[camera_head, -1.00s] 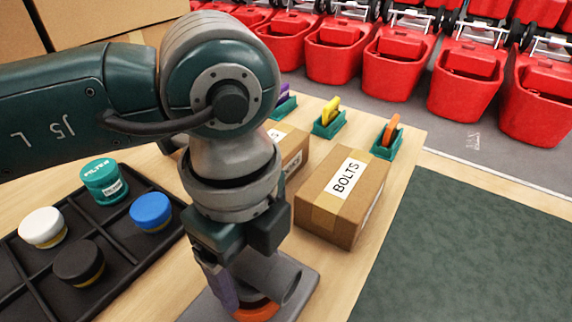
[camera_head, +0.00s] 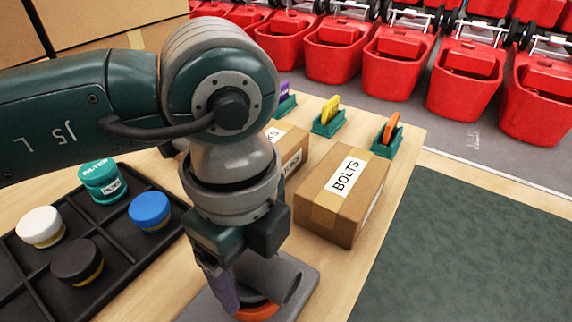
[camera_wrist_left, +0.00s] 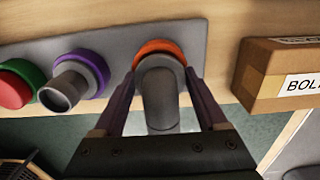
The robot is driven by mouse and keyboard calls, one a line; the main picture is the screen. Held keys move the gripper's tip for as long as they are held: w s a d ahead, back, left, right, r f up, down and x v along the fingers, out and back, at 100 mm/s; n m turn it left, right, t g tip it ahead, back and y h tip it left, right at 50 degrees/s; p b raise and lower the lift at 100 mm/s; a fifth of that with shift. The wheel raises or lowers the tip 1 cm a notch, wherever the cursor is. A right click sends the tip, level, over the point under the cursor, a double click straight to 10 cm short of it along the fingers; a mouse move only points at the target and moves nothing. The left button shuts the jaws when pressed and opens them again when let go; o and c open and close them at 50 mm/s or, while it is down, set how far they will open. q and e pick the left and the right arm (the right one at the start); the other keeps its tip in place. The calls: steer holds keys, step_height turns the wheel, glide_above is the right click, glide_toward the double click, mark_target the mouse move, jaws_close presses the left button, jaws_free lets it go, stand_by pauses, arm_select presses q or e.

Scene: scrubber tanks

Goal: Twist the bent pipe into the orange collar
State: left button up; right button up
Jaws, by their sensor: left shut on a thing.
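The grey bent pipe (camera_wrist_left: 160,95) stands in the orange collar (camera_wrist_left: 150,47) on a grey plate, in the left wrist view. My left gripper (camera_wrist_left: 158,82) is shut on the pipe, one finger on each side. In the head view the pipe (camera_head: 282,275) shows below my left gripper (camera_head: 245,285), with its open end pointing right. The orange collar (camera_head: 258,312) shows just under it. How deep the pipe sits in the collar is hidden. My right gripper is out of view.
In the left wrist view the grey plate (camera_wrist_left: 120,45) also bears a purple collar (camera_wrist_left: 95,62) with another pipe and a green collar with a red cap (camera_wrist_left: 12,90). A BOLTS box (camera_head: 340,200) stands close by. A black tray (camera_head: 130,255) with several lidded jars lies left.

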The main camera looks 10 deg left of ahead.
arm_select(q)
steer(key=shift+a+f, duration=0.1)
steer(key=shift+f, duration=0.15)
